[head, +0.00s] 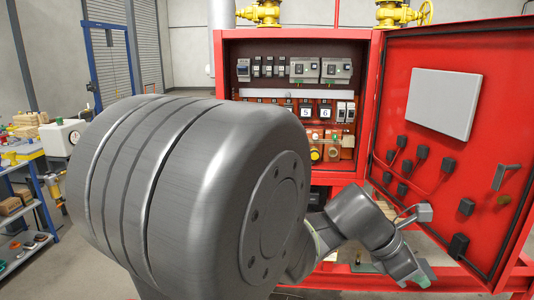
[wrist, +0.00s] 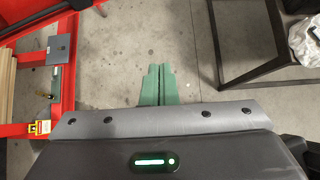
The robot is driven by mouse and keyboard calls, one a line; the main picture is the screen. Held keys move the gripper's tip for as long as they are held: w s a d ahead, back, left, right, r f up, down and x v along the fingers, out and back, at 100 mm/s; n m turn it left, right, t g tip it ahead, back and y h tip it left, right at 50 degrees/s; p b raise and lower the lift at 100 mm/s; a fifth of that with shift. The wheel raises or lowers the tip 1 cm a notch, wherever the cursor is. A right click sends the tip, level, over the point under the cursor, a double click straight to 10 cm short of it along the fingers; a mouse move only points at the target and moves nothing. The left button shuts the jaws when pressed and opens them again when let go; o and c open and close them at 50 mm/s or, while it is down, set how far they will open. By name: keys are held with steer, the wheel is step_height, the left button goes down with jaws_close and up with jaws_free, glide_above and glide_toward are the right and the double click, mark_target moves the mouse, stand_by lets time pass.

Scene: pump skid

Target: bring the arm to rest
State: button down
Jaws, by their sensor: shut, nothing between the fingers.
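My gripper (wrist: 160,69) shows in the wrist view with its two green fingers side by side, shut and empty, above the bare concrete floor. In the head view my arm fills the middle, with a large grey joint in front. The gripper's green end (head: 424,275) shows at the lower right, in front of the red skid frame and below the open cabinet door. The fingertips are hard to make out there.
The red cabinet (head: 295,45) stands open behind my arm, its door (head: 440,130) swung to the right. In the wrist view a red frame (wrist: 64,100) is at the left and a dark metal stand (wrist: 225,78) at the right. A shelf (head: 28,215) stands at the far left.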

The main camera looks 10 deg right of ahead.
steer(key=w+a+m+g, duration=0.1)
steer(key=w+a, duration=0.2)
steer(key=a, duration=0.4)
steer(key=w+a+m+g+y, duration=0.1)
steer(key=w+a, duration=0.3)
steer(key=a, duration=0.4)
steer(key=shift+w+a+m+g+b, duration=0.2)
steer(key=shift+a+m+g+b, duration=0.1)
steer(key=shift+m, duration=0.5)
